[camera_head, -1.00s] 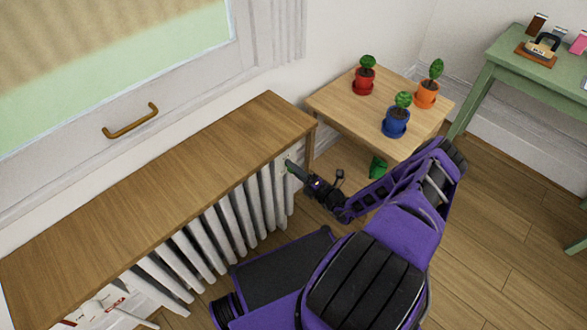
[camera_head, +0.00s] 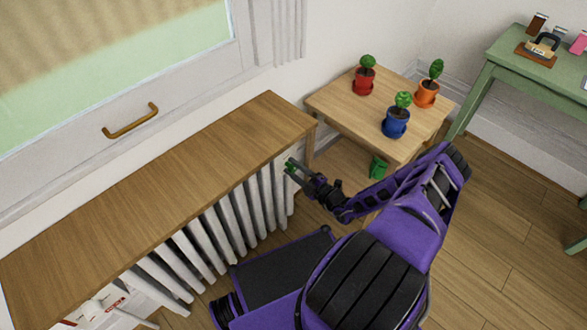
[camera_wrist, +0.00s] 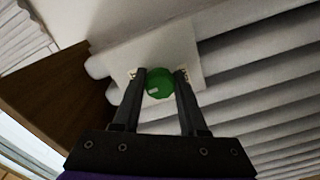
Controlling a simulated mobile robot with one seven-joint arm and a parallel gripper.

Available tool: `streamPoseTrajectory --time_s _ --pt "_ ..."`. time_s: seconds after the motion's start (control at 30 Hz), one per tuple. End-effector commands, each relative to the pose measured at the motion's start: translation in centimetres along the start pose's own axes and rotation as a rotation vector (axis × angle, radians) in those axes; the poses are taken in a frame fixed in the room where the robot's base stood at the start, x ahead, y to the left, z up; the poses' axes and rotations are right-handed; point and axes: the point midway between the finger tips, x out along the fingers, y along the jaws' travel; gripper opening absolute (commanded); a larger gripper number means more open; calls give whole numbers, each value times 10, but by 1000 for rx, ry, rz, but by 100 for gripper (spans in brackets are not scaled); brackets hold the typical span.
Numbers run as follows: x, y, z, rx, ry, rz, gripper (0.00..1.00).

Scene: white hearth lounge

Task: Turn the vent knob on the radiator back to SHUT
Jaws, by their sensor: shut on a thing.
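The green vent knob (camera_wrist: 160,84) sits on a white plate (camera_wrist: 182,50) at the end of the white radiator (camera_head: 244,215). My gripper (camera_wrist: 161,77) is shut on the knob, one finger on each side. A small pale mark shows on the knob's lower left edge in the wrist view. Small labels on the plate show beside both fingertips, partly covered and too small to read. In the head view my gripper (camera_head: 291,169) is at the radiator's right end, and a bit of green shows at the fingertips.
A wooden shelf (camera_head: 170,180) covers the radiator top. A small wooden table (camera_head: 345,105) with red, blue and orange plant pots stands close behind my arm. A green object (camera_head: 377,167) is below it. A green table (camera_head: 520,60) stands at the right. The floor at right is clear.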

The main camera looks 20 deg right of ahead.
Motion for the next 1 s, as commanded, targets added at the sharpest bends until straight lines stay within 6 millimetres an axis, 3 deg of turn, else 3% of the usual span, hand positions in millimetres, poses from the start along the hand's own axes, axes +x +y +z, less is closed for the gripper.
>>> streamPoseTrajectory --time_s 0.53,0.57,0.7,1.0 --pt "-1 -1 0 27 0 -3 0" --pt "-1 -1 0 27 0 -3 46" --pt "-1 -1 0 26 0 -2 71" --pt "-1 0 0 25 0 -1 72"
